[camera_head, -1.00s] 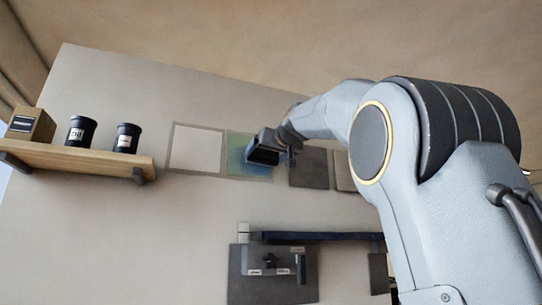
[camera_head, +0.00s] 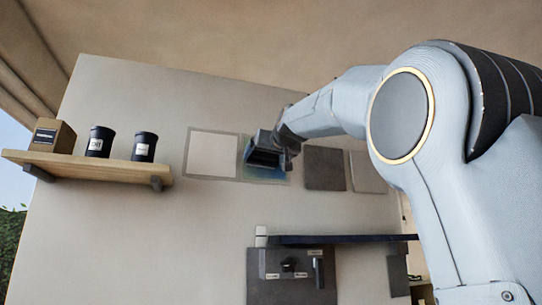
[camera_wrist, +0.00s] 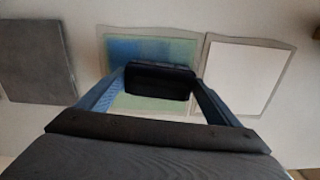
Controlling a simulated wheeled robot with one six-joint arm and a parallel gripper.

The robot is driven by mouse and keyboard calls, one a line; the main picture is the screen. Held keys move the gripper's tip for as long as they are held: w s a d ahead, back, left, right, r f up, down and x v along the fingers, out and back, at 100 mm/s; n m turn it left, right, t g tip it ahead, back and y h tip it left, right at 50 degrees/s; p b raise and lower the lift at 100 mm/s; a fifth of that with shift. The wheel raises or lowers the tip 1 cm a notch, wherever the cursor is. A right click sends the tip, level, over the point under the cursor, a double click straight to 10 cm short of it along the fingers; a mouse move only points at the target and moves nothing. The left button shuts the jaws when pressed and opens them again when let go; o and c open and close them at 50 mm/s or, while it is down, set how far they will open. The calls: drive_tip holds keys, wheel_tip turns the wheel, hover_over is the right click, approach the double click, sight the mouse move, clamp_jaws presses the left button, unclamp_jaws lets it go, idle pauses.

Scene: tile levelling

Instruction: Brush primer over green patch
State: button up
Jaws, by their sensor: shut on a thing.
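The green patch (camera_head: 266,178) is a square on the wall, between a pale square and a dark grey one. In the wrist view the green patch (camera_wrist: 185,50) has a blue area across its upper left and centre, and green along its right and bottom. My gripper (camera_head: 270,150) is in front of the patch and hides much of it in the head view. It is shut on a dark, block-shaped brush (camera_wrist: 160,80), which overlaps the patch's lower middle. I cannot tell whether the brush touches the surface.
A pale square (camera_head: 212,154) and a dark grey tile (camera_head: 325,168) flank the patch. A wooden shelf (camera_head: 90,168) with two black cans and a box is at left. Below are a dark ledge (camera_head: 340,239) and a grey panel (camera_head: 265,285) with tools.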

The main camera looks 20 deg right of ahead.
drive_tip(key=shift+w+a+r+p, duration=0.1)
drive_tip(key=shift+a+r+p, duration=0.45)
drive_tip(key=shift+p, duration=0.5)
drive_tip(key=shift+a+r+p, duration=0.35)
drive_tip(key=shift+a+p, duration=0.3)
drive_tip(key=shift+p, duration=0.35)
drive_tip(key=shift+d+b, duration=1.55)
drive_tip(key=shift+d, duration=0.75)
drive_tip(key=shift+d+r, duration=1.15)
drive_tip(key=shift+d, duration=2.25)
drive_tip(key=shift+a+p, duration=1.85)
drive_tip(key=shift+a, duration=5.1)
